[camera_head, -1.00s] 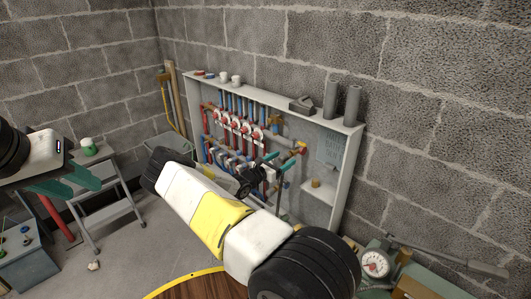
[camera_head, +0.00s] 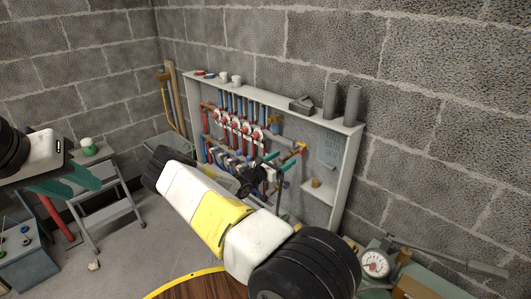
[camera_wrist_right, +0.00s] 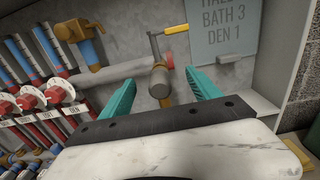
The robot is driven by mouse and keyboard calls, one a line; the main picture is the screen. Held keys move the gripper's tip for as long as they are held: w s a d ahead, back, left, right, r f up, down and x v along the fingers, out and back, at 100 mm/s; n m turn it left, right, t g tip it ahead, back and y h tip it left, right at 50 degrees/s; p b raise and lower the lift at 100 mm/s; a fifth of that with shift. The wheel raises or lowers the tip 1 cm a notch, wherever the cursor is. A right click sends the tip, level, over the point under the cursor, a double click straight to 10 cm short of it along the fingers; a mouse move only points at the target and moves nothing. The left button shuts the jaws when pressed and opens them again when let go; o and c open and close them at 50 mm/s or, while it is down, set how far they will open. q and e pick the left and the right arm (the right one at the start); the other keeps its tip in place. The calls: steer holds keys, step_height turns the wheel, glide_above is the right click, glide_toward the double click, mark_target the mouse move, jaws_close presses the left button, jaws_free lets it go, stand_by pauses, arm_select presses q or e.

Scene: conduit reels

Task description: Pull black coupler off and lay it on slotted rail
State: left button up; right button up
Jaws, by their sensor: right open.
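My right gripper (camera_head: 279,161) is at the wall cabinet, its teal fingers apart. In the right wrist view, the open fingers (camera_wrist_right: 163,92) stand either side of a grey-brown pipe fitting (camera_wrist_right: 160,80), with no visible grip on it. A yellow lever (camera_wrist_right: 171,30) rises above this fitting and a red piece shows behind it. I cannot make out a black coupler or a slotted rail in either view. My left gripper (camera_head: 68,184) is at the left edge of the head view, away from the cabinet; its teal fingers overlap, so their opening is unclear.
The open white cabinet (camera_head: 352,150) holds red and blue pipes with several valves (camera_head: 240,128). Two grey cylinders (camera_head: 342,101) and small parts stand on its top. A step stool (camera_head: 105,208) stands at left. A bench with a gauge (camera_head: 374,263) is at lower right.

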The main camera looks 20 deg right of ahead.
mark_target(280, 160)
jaws_close()
stand_by(0.3)
steer(key=shift+v, duration=3)
